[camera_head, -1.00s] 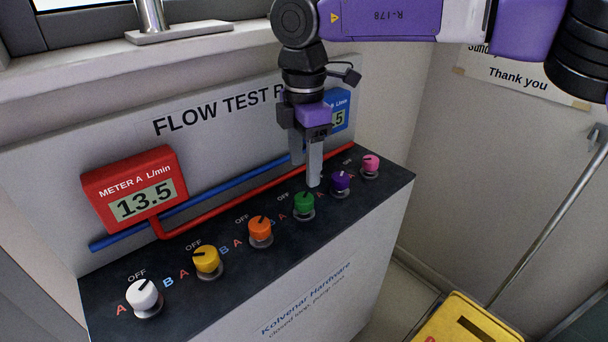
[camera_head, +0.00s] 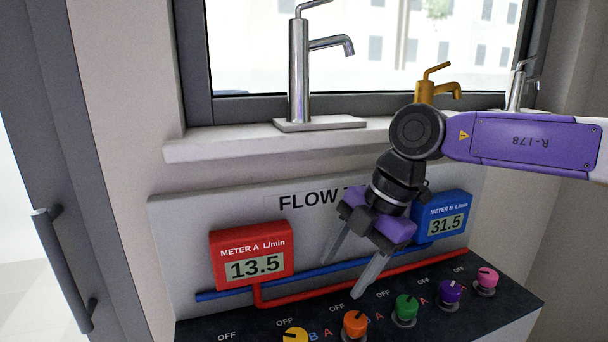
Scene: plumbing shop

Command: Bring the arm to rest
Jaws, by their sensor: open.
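My gripper (camera_head: 347,278) is open and empty, with its two fingers spread and pointing down and to the left. It hangs in front of the flow test panel (camera_head: 180,240), above the row of knobs, and covers part of the panel's title. The right fingertip is near the orange knob (camera_head: 355,323) in the picture; I cannot tell the exact gap. My arm (camera_head: 520,140) reaches in from the right, bent at the dark joint above the gripper.
Red meter A (camera_head: 252,256) reads 13.5; blue meter B (camera_head: 443,216) reads 31.5. Yellow (camera_head: 295,336), green (camera_head: 405,308), purple (camera_head: 449,290) and pink knobs (camera_head: 487,279) line the dark top. Taps (camera_head: 299,75) stand on the window sill (camera_head: 240,143). A door handle (camera_head: 65,270) is at left.

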